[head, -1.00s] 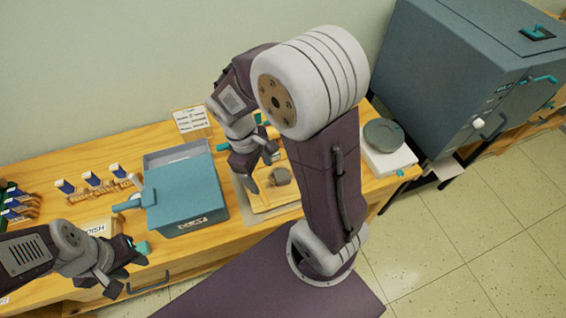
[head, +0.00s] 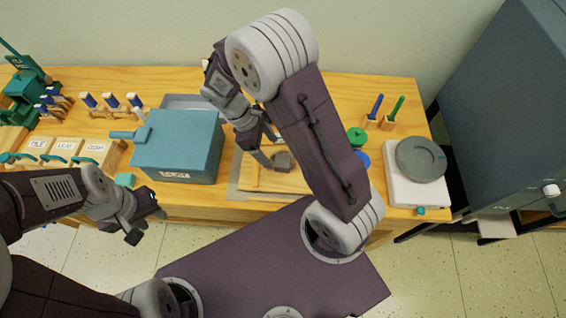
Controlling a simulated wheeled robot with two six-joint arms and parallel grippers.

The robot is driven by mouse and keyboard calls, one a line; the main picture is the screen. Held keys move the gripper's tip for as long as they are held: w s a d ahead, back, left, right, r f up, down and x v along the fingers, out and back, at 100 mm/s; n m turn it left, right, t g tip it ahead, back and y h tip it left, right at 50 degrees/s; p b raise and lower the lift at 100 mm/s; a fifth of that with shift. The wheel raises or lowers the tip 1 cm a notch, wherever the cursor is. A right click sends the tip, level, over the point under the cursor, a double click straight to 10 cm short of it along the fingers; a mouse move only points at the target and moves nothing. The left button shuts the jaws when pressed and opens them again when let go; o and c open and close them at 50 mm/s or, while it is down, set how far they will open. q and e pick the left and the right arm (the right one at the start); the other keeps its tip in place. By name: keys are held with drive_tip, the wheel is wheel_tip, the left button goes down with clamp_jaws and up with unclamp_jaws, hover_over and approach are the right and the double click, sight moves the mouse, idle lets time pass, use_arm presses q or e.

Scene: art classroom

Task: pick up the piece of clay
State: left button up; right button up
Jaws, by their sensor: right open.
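The piece of clay (head: 284,161) is a small grey-brown lump on a light wooden board (head: 262,180) on the table, in the middle of the head view. My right gripper (head: 271,148) is open just left of and above the clay in the picture, its fingers pointing down towards the board. I cannot tell whether a finger touches the clay. My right arm covers the board's right part. My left gripper (head: 148,224) is open and empty in front of the table's front edge, lower left.
A blue-grey lidded box (head: 178,147) stands left of the board. Labelled containers (head: 65,150) and tools stand further left. A scale (head: 420,190) with a round grey plate is at the right end. Green and blue lids lie beside my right arm.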

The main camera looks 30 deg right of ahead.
sight(282, 161)
drive_tip(key=shift+x, duration=0.95)
drive_tip(key=x, duration=0.2)
drive_tip(key=d+x, duration=0.1)
drive_tip(key=x, duration=0.2)
drive_tip(key=shift+s+r, duration=0.1)
drive_tip(key=shift+s, duration=0.1)
drive_tip(key=shift+a, duration=0.1)
clamp_jaws()
drive_tip(key=shift+r, duration=0.15)
drive_tip(key=shift+r, duration=0.3)
drive_tip(key=r, duration=0.4)
drive_tip(key=shift+s+a, duration=0.1)
drive_tip(key=shift+s, duration=0.15)
drive_tip(key=s+a+r, duration=0.2)
drive_tip(key=s+r, duration=0.4)
drive_tip(key=s, duration=0.5)
drive_tip(key=shift+p, duration=0.4)
drive_tip(key=shift+r, duration=0.1)
